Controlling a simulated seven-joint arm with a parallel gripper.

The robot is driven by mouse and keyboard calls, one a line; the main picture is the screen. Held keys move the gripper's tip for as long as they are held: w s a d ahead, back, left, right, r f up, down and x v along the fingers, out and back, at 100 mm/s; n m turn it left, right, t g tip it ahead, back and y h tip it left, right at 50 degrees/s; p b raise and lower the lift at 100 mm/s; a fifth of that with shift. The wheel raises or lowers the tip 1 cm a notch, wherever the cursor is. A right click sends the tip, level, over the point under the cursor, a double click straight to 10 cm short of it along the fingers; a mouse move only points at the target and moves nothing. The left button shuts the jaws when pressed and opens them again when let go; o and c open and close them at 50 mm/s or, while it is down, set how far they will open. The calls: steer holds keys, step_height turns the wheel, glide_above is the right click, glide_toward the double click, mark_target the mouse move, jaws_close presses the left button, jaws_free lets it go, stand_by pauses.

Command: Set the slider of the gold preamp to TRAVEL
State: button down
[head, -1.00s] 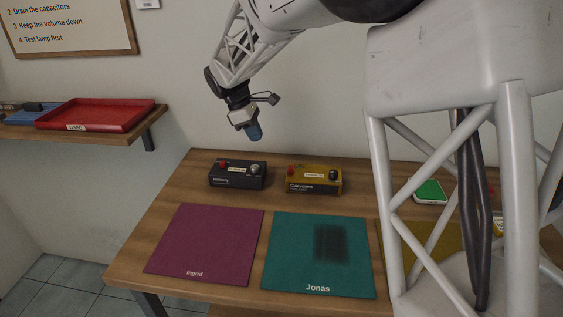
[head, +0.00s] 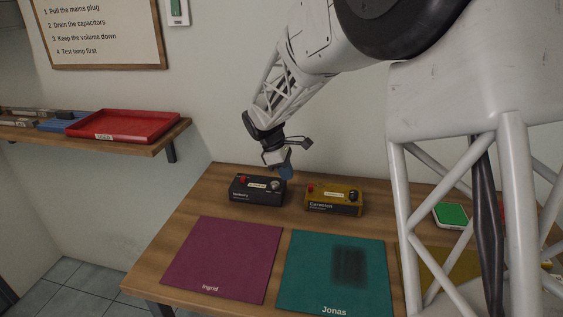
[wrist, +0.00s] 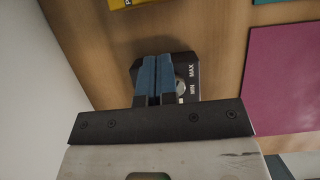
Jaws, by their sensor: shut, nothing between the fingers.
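The gold preamp (head: 333,200) stands on the bench behind the teal mat, with a red part at its left, a pale label in the middle and a dark knob at its right. Its slider is too small to make out. Only a yellow corner of it shows in the wrist view (wrist: 122,3). My gripper (head: 286,172) is shut and empty, above the back right part of the black preamp (head: 254,191), left of the gold one. In the wrist view my blue fingers (wrist: 152,62) cover much of the black preamp; its silver knob and MIN and MAX marks (wrist: 193,80) show beside them.
A purple mat (head: 225,258) and a teal mat (head: 310,270) lie at the front of the bench. A green-topped box (head: 451,214) is at the right, partly near my column. A red tray (head: 125,126) sits on the wall shelf at left.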

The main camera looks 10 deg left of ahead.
mark_target(311, 187)
steer(key=d+f, duration=0.2)
steer(key=shift+d, duration=1.4)
steer(key=shift+d, duration=0.1)
